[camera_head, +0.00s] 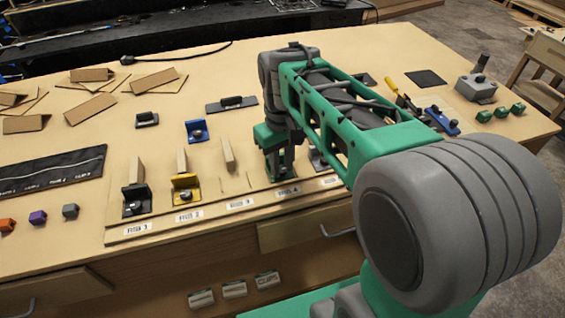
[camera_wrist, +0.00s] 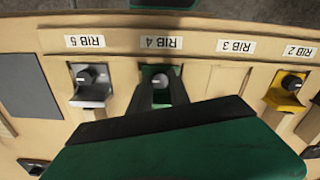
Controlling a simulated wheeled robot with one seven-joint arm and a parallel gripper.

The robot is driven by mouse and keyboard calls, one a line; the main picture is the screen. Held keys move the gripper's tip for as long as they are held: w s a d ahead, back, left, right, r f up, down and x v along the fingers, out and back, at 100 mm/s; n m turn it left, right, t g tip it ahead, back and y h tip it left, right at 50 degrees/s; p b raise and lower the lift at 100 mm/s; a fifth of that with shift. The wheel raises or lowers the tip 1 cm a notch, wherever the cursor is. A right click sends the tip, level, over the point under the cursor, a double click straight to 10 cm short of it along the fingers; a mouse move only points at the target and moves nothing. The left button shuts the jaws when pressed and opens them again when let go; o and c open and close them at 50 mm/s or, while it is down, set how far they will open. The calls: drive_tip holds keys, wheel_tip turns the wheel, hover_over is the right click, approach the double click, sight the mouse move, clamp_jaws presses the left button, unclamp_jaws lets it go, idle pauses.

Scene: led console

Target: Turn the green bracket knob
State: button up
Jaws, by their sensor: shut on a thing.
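The green bracket (camera_wrist: 149,72) sits at the RIB 4 label (camera_wrist: 161,42) near the board's front edge. Its knob (camera_wrist: 160,81) shows grey between my fingertips in the wrist view. My gripper (camera_wrist: 161,84) is shut on the knob, one dark finger on each side. In the head view my gripper (camera_head: 281,170) reaches down over the bracket (camera_head: 286,187), hiding most of it and the knob. I cannot tell the knob's angle.
A grey bracket (camera_wrist: 89,96) at RIB 5 and a yellow bracket (camera_wrist: 287,97) at RIB 2 stand on either side. A black bracket (camera_head: 136,202) is at RIB 1. A blue bracket (camera_head: 196,132) lies farther back. RIB 3 has no bracket.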

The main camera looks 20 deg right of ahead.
clamp_jaws()
